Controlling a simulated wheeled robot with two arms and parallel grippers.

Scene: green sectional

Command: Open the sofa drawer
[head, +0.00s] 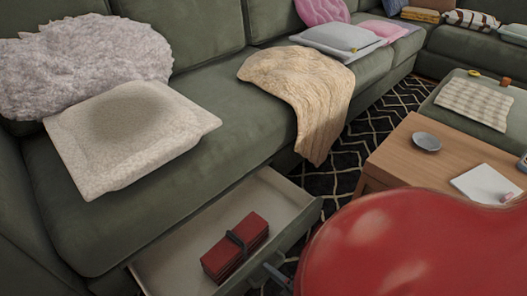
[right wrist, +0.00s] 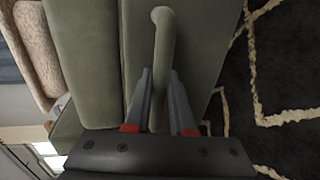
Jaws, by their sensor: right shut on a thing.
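The sofa drawer (head: 283,188) stands pulled out from under the seat of the green sofa (head: 240,140) in the head view. Its inside is pale and its front is green. A folded red bundle with a dark strap (head: 236,246) lies in it. My right gripper (head: 277,273) is at the drawer's front, low in the head view and partly hidden. In the right wrist view, my right gripper (right wrist: 160,78) is shut on the green bar handle (right wrist: 164,40), with a finger on each side of it. My left gripper is not in view.
A wooden coffee table (head: 400,155) with a grey dish (head: 426,142) stands to the right. A beige throw (head: 300,90) hangs over the seat edge above the dark patterned rug (head: 345,160). A pale cushion (head: 130,135) lies on the seat.

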